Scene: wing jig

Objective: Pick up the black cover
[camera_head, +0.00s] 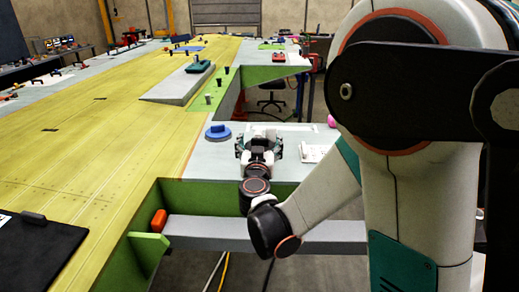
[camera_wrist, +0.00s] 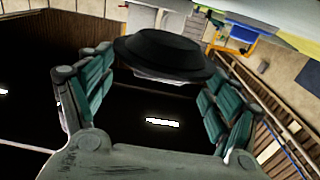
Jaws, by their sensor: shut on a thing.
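The black cover (camera_wrist: 168,52) is a round, dark disc with a flared rim and a pale underside, seen in the wrist view. It sits between the two teal-padded fingers of my gripper (camera_wrist: 158,78), which is shut on it. In the head view my gripper (camera_head: 259,148) is over the grey ledge at the right of the yellow wing surface. The cover cannot be made out clearly there, as the fingers and wrist hide it.
A blue round part (camera_head: 218,132) stands on the grey ledge (camera_head: 205,160) left of my gripper, and a white paper (camera_head: 311,153) lies to the right. An orange object (camera_head: 159,220) is by the green frame. The yellow wing surface (camera_head: 90,140) is mostly clear.

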